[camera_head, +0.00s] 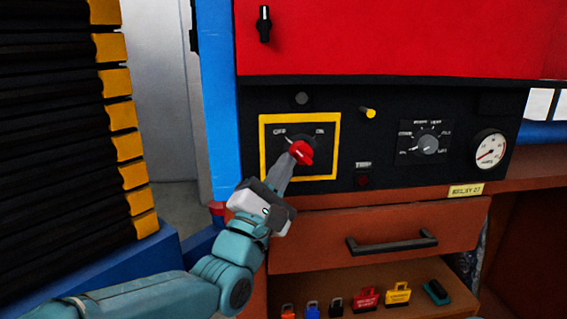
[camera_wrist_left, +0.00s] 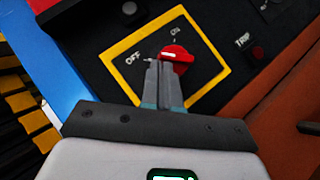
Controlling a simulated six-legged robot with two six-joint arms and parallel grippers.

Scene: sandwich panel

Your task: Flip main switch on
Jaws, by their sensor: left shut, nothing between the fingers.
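The main switch is a red rotary knob (camera_head: 301,152) inside a yellow square frame (camera_head: 337,149) on the black panel, with OFF marked at left and ON at right. In the left wrist view the red knob (camera_wrist_left: 176,57) sits just beyond and right of my fingertips. My left gripper (camera_head: 291,160) reaches up from below, shut and empty, its tips at the knob's lower left. In the left wrist view the two closed fingers (camera_wrist_left: 162,68) point at the knob, their tips beside or touching it; I cannot tell which. My right gripper is in neither view.
The panel also has a rotary selector (camera_head: 428,144), a gauge (camera_head: 490,149), a yellow button (camera_head: 368,112) and a trip button (camera_head: 363,180). Below are a drawer handle (camera_head: 392,243) and an open shelf with small padlocks and tags (camera_head: 366,298). A black and yellow stack (camera_head: 121,115) stands at left.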

